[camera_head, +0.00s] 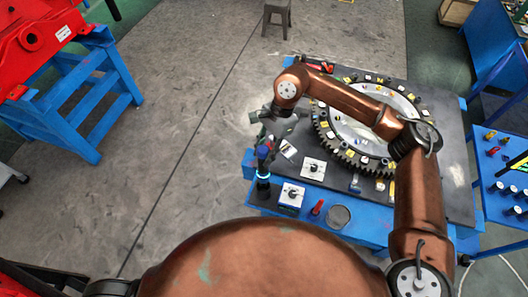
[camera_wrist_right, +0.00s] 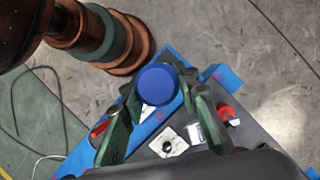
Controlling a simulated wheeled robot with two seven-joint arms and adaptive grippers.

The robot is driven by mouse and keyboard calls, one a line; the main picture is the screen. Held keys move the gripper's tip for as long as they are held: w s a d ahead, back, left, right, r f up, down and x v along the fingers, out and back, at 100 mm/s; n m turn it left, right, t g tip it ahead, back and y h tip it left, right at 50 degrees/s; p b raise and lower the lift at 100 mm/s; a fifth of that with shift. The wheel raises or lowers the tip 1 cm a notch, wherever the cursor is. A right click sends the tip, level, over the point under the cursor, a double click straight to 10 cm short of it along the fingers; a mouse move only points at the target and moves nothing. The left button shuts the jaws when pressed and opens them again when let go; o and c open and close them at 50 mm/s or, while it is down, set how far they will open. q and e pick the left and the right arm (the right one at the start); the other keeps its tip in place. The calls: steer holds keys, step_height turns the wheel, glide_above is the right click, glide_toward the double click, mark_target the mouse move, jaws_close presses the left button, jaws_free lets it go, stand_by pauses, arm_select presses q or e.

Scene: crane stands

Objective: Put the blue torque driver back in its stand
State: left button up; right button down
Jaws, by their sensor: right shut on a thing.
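The blue torque driver (camera_head: 263,153) is upright at the left edge of the blue-edged table. My right gripper (camera_head: 268,138) is shut on it near its top. In the right wrist view, the driver's round blue end (camera_wrist_right: 158,83) sits between the green fingers of the gripper (camera_wrist_right: 160,95). Below the driver is a dark stand (camera_head: 263,188) with a glowing cyan ring near its top. The driver is in line above the stand in the head view; I cannot tell how far its lower end is inside. My left gripper is not in view.
A large toothed ring (camera_head: 345,150) lies on the table (camera_head: 455,175). White square blocks (camera_head: 291,195) with dark knobs, a red-handled item (camera_head: 317,207) and a grey round cup (camera_head: 338,216) are to the right of the stand.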

mark_target(264, 168)
stand_by(0.6)
steer(key=shift+b, duration=0.4)
steer(key=shift+f, duration=0.15)
stand_by(0.5)
steer(key=shift+f+b, duration=4.2)
steer(key=shift+f, duration=0.25)
steer(key=c, duration=1.5)
jaws_free()
steer(key=shift+s, duration=0.1)
steer(key=shift+o, duration=0.5)
steer(key=shift+f, duration=0.15)
